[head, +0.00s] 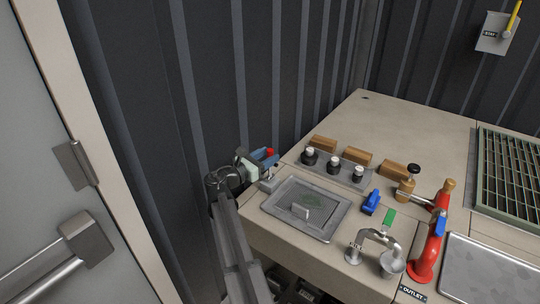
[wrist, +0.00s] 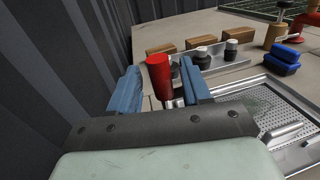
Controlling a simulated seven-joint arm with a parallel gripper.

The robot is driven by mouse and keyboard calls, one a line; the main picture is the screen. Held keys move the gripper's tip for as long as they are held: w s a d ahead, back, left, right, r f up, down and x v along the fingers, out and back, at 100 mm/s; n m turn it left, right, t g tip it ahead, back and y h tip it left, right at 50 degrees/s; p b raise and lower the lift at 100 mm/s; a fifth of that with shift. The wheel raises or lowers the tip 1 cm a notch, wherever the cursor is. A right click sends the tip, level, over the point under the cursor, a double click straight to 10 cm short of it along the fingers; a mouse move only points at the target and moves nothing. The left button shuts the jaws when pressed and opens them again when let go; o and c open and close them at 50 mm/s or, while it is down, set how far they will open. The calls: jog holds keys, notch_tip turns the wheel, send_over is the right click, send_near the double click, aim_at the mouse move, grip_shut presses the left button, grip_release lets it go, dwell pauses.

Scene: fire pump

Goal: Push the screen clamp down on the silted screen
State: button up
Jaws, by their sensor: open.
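The screen clamp shows as an upright red handle (wrist: 160,75) in the wrist view, with dark metal below it. It stands between the blue fingers of my gripper (wrist: 161,84), which are open around it; I cannot tell whether they touch it. In the head view, my gripper (head: 265,158) is at the left edge of the bench, with the red handle tip (head: 270,152) showing at it. The silted screen (head: 285,207) is a grey perforated plate with greenish-dark patches, set in a rectangular frame right of the clamp. A pale grip stands on it. My gripper hides the clamp's base.
A grey rack (head: 335,167) with three white-capped dark bottles and wooden blocks (head: 358,156) stand behind the screen. A blue object (head: 371,203), a curved metal spout (head: 375,237) and red fittings (head: 428,250) are to the right. The dark ribbed wall (head: 215,100) is close on the left.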

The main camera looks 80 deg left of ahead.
jog(key=shift+x, duration=0.85)
jog(key=shift+c, duration=0.5)
grip_shut()
